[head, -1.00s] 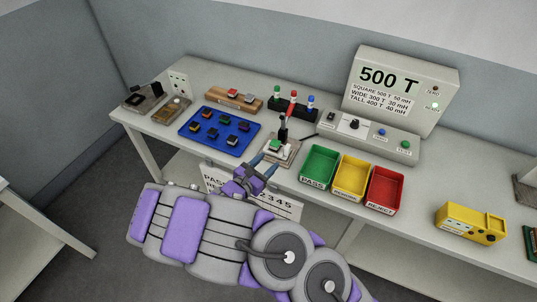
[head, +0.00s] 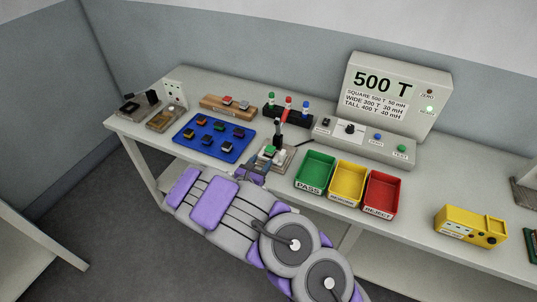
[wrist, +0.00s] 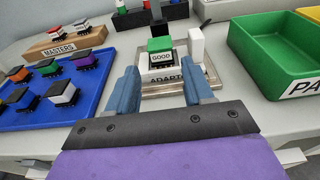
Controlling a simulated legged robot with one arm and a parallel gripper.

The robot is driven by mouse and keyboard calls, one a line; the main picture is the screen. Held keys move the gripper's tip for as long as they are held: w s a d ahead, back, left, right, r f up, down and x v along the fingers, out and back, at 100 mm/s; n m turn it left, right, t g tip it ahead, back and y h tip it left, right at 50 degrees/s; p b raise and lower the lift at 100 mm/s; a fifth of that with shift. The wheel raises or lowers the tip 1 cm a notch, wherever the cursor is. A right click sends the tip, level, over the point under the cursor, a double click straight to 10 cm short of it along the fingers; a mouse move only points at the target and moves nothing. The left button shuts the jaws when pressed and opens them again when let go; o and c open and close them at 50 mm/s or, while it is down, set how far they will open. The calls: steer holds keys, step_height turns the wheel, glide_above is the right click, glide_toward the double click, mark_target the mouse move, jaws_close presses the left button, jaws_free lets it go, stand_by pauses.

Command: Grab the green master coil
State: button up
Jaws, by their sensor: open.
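In the head view my gripper (head: 260,163) is at the bench's front edge, just before the adapter.
A white upright piece (wrist: 196,44) stands close right of the coil. The wooden MASTERS block (wrist: 62,44) and a blue tray (wrist: 40,116) of several coils lie left. A green PASS bin (wrist: 270,88) stands right, beside yellow (head: 335,193) and red (head: 370,208) bins.

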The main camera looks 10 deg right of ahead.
mark_target(268, 152)
steer(key=shift+w+d, duration=0.35)
steer(key=shift+d, duration=0.25)
steer(key=b+x, duration=0.1)
steer(key=x, duration=0.3)
steer(key=shift+w+a+r+b, duration=0.1)
steer(key=shift+w+b, duration=0.25)
steer(key=shift+w, duration=0.05)
steer(key=shift+r, duration=0.1)
steer(key=c, duration=0.9)
